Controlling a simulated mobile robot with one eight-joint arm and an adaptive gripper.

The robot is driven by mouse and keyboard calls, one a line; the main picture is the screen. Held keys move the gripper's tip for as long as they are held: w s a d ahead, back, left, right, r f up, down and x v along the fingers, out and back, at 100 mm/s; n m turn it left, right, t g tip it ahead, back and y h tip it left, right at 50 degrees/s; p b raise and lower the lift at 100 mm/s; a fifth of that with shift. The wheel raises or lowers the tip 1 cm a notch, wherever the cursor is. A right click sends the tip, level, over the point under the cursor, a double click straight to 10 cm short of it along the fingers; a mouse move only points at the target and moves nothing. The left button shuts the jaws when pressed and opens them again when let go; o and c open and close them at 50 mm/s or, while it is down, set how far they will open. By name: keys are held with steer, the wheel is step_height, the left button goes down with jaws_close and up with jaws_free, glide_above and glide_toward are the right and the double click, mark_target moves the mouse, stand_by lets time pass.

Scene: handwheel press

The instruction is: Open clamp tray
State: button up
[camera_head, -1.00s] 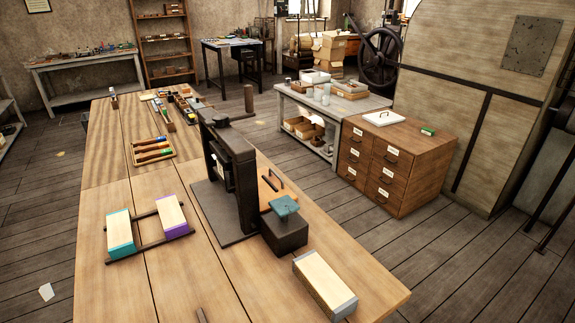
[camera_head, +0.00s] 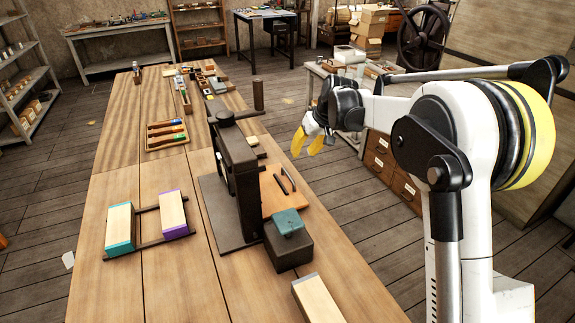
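A dark handwheel press (camera_head: 237,175) stands upright on the long wooden bench. At its right side lies an orange-brown flat tray (camera_head: 272,196) with a dark bar handle (camera_head: 289,180), probably the clamp tray; the press hides its left part. My gripper (camera_head: 307,143) is up and to the right of the tray, past the bench's right edge. Its two yellow fingertips point down and are apart, with nothing between them. It is clear of the tray and its handle.
A dark block with a teal top (camera_head: 287,222) stands just in front of the tray. A pale wooden block (camera_head: 317,301) lies nearer. A rack with two blocks (camera_head: 147,222) sits left of the press. A drawer cabinet (camera_head: 379,160) stands behind my arm.

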mark_target(288, 174)
steer(key=b+x, duration=0.1)
steer(key=x, duration=0.3)
steer(key=b+x, duration=0.1)
steer(key=x, duration=0.4)
steer(key=b+x, duration=0.1)
steer(key=x, duration=0.4)
steer(key=shift+w+a+f, duration=0.1)
steer(key=shift+w, duration=0.3)
steer(key=shift+c, duration=0.5)
jaws_close()
